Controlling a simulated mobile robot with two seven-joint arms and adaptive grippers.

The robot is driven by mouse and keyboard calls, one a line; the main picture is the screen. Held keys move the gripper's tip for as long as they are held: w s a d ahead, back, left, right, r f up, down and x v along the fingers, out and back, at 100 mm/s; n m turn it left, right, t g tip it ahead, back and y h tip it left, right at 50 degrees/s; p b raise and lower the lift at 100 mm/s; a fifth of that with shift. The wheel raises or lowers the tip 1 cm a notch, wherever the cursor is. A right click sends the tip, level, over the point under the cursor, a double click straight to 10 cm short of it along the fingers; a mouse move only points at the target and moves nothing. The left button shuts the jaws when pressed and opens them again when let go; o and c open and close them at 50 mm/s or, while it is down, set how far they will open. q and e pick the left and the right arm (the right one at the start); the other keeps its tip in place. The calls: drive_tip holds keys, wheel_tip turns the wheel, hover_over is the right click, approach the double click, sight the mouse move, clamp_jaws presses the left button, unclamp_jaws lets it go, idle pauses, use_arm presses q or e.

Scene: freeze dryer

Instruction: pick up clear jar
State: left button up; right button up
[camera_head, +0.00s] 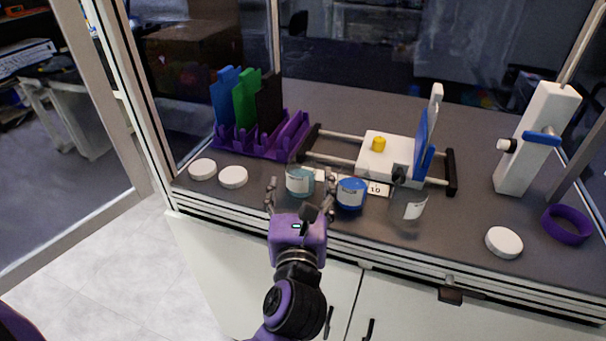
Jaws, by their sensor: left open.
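A clear jar (300,180) with a teal tint and a pale label stands upright near the bench's front edge. A blue jar (351,194) stands just right of it. Another clear, nearly invisible jar (413,207) with a white label stands further right. My left gripper (301,187) is open, with one fingertip on each side of the teal-tinted clear jar. I cannot tell whether the fingers touch it. The right fingertip is in the gap beside the blue jar. My right gripper is not in view.
White lids (203,169) lie at the left, and another lid (504,242) at the right. A purple rack (262,141) holds coloured plates. A white device on rails (386,157) stands behind the jars. A white stand (535,140) and purple ring (567,225) are at the right.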

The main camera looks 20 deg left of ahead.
sight(300, 180)
use_arm(q)
drive_tip(key=x, duration=0.2)
drive_tip(key=p+x, duration=0.1)
drive_tip(key=x, duration=0.1)
drive_tip(key=shift+w+a+r, duration=0.1)
drive_tip(key=shift+w+r, duration=0.15)
drive_tip(key=shift+w, duration=0.1)
drive_tip(key=shift+w+a+f, duration=0.15)
drive_tip(key=shift+w, duration=0.3)
drive_tip(key=c, duration=1.5)
